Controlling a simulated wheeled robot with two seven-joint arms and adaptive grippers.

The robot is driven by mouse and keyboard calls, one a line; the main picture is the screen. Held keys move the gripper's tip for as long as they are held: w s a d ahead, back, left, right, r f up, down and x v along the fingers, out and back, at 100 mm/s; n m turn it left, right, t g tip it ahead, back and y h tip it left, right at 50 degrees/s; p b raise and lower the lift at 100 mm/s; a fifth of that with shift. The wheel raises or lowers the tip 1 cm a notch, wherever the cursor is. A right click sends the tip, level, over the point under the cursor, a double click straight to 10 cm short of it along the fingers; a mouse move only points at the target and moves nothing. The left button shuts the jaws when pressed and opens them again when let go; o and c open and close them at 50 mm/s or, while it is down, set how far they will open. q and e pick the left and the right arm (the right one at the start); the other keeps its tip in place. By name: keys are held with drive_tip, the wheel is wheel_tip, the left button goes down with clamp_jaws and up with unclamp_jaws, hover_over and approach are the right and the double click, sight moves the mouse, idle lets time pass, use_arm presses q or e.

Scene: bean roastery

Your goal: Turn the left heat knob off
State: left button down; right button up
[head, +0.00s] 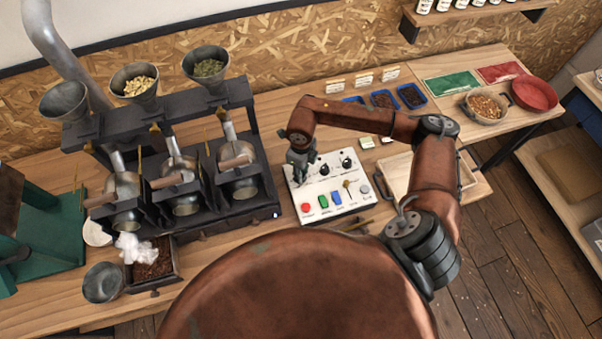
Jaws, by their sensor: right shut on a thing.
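A white control panel (309,191) sits on the table in the middle of the head view. Two black knobs show on its upper part, a middle knob (325,170) and a right knob (347,163). My right gripper (301,177) points down over the panel's upper left corner, its fingers shut on what appears to be the left heat knob. The gripper hides that knob, so its setting cannot be read. My left gripper is out of view.
The panel's front has a red button (305,207), green and blue switches and a small lever. The black roaster (240,190) stands close on the left. A wooden tray (397,178) lies to the right, partly behind my right arm.

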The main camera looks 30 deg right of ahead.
idle(0.4)
drive_tip(key=o, duration=1.2)
drive_tip(key=shift+c, duration=0.2)
wheel_tip(320, 180, up, 12)
